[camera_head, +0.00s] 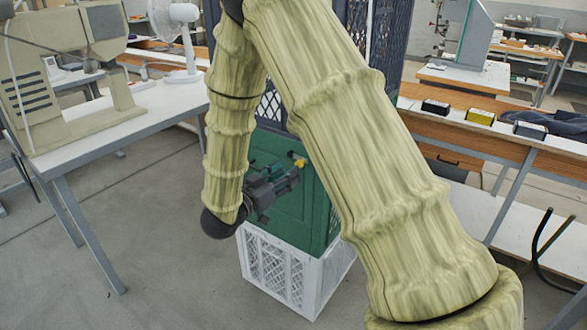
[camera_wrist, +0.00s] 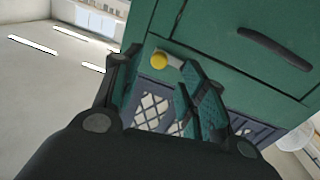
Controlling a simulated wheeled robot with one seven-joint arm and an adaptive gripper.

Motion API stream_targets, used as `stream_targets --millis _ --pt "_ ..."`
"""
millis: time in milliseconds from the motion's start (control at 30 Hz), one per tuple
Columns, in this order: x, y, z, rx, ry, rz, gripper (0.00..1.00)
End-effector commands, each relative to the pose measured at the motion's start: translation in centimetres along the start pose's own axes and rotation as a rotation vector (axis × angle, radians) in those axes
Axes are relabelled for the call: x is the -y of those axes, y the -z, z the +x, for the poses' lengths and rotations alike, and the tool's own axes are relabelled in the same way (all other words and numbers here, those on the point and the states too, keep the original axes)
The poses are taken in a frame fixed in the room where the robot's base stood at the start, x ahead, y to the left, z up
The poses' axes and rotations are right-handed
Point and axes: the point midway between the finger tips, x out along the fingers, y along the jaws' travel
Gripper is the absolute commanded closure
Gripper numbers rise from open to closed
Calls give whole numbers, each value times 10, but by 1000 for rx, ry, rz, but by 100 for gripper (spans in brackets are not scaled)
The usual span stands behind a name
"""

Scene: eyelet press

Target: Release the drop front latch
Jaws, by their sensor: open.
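The green drop-front box (camera_head: 321,195) sits on a white lattice crate (camera_head: 276,266), below dark blue lattice crates. A round yellow latch knob (camera_wrist: 158,60) is on the green front near its edge, and it also shows small in the head view (camera_head: 300,162). My gripper (camera_head: 281,180) is right at the green front. In the wrist view my gripper (camera_wrist: 152,74) has its fingers spread, with the yellow knob lying between or just beyond the fingertips. Nothing is held. I cannot tell whether a finger touches the knob. My arm hides part of the box in the head view.
A dark handle (camera_wrist: 275,48) is on the green panel. A bench with a beige machine (camera_head: 62,78) and a white fan (camera_head: 176,30) stands left. A wooden bench (camera_head: 490,135) with small boxes stands right. The floor (camera_head: 165,240) left of the crates is clear.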

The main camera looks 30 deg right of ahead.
Motion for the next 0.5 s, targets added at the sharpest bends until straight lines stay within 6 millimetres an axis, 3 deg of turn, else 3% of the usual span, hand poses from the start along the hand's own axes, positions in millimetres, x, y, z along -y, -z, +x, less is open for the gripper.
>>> stream_targets --millis 200,500 --pt "0 0 -38 -1 2 -1 58" --pt "0 0 -63 -1 0 0 58"
